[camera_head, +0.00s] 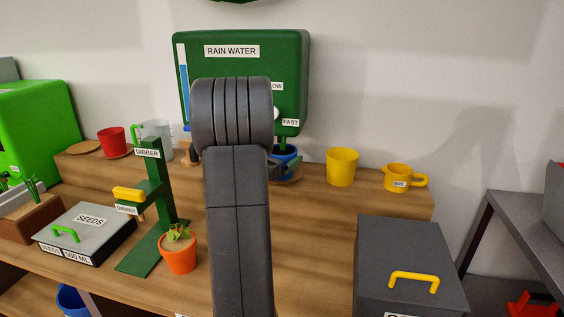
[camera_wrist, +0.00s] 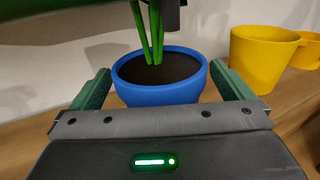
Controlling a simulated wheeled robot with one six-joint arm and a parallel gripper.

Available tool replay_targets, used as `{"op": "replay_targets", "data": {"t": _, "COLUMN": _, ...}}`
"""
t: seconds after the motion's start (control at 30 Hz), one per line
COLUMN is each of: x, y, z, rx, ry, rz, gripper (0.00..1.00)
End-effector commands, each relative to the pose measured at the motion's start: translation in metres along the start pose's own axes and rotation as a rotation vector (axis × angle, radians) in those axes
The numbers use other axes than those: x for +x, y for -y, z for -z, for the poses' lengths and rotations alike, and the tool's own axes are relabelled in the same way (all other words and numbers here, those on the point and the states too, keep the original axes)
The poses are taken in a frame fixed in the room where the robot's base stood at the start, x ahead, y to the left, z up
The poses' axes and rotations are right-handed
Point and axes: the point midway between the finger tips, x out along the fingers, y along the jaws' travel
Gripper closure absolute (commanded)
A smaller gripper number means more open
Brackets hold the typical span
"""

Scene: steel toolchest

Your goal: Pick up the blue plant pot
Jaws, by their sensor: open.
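The blue plant pot (camera_wrist: 160,93) holds dark soil and green stems and stands upright in the wrist view. My gripper (camera_wrist: 162,84) is open, with one green finger on each side of the pot. Whether the fingers touch the pot I cannot tell. In the head view my arm hides most of the gripper.
A dark piece (camera_wrist: 172,15) hangs above the pot by the stems. A yellow pot (camera_head: 341,168) and a yellow mug (camera_head: 399,178) stand to the right. An orange pot (camera_head: 178,254), a green dibber stand (camera_head: 160,200) and a seeds box (camera_head: 87,233) are left of my arm.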

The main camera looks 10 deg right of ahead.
Motion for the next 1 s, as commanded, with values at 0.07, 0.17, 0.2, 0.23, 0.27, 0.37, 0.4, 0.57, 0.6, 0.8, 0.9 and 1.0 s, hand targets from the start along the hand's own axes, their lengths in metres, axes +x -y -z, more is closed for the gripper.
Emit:
{"op": "replay_targets", "data": {"t": 0.07, "x": 0.0101, "y": 0.0005, "z": -0.0004, "rx": 0.000, "ry": 0.000, "rz": 0.001, "gripper": 0.00}}
{"op": "replay_targets", "data": {"t": 0.17, "x": 0.0154, "y": -0.0001, "z": 0.0002, "rx": -0.001, "ry": 0.000, "rz": -0.001, "gripper": 0.00}}
{"op": "replay_targets", "data": {"t": 0.2, "x": 0.0160, "y": -0.0001, "z": 0.0003, "rx": -0.001, "ry": 0.000, "rz": -0.001, "gripper": 0.00}}
{"op": "replay_targets", "data": {"t": 0.23, "x": 0.0161, "y": -0.0001, "z": 0.0003, "rx": -0.001, "ry": 0.000, "rz": -0.001, "gripper": 0.00}}
{"op": "replay_targets", "data": {"t": 0.27, "x": 0.0160, "y": -0.0002, "z": 0.0003, "rx": -0.001, "ry": 0.000, "rz": -0.001, "gripper": 0.00}}
{"op": "replay_targets", "data": {"t": 0.37, "x": 0.0158, "y": -0.0002, "z": 0.0003, "rx": 0.000, "ry": 0.000, "rz": -0.001, "gripper": 0.00}}
{"op": "replay_targets", "data": {"t": 0.4, "x": 0.0157, "y": -0.0002, "z": 0.0003, "rx": 0.000, "ry": 0.000, "rz": -0.001, "gripper": 0.06}}
{"op": "replay_targets", "data": {"t": 0.57, "x": 0.0156, "y": -0.0001, "z": 0.0002, "rx": 0.000, "ry": 0.000, "rz": -0.001, "gripper": 0.37}}
{"op": "replay_targets", "data": {"t": 0.6, "x": 0.0155, "y": -0.0001, "z": 0.0002, "rx": 0.000, "ry": 0.000, "rz": -0.001, "gripper": 0.45}}
{"op": "replay_targets", "data": {"t": 0.8, "x": 0.0156, "y": -0.0002, "z": -0.0020, "rx": 0.002, "ry": 0.004, "rz": 0.000, "gripper": 0.66}}
{"op": "replay_targets", "data": {"t": 0.9, "x": 0.0156, "y": -0.0002, "z": -0.0019, "rx": 0.001, "ry": 0.004, "rz": 0.000, "gripper": 0.66}}
{"op": "replay_targets", "data": {"t": 1.0, "x": 0.0156, "y": -0.0001, "z": -0.0033, "rx": 0.002, "ry": 0.004, "rz": 0.000, "gripper": 0.66}}
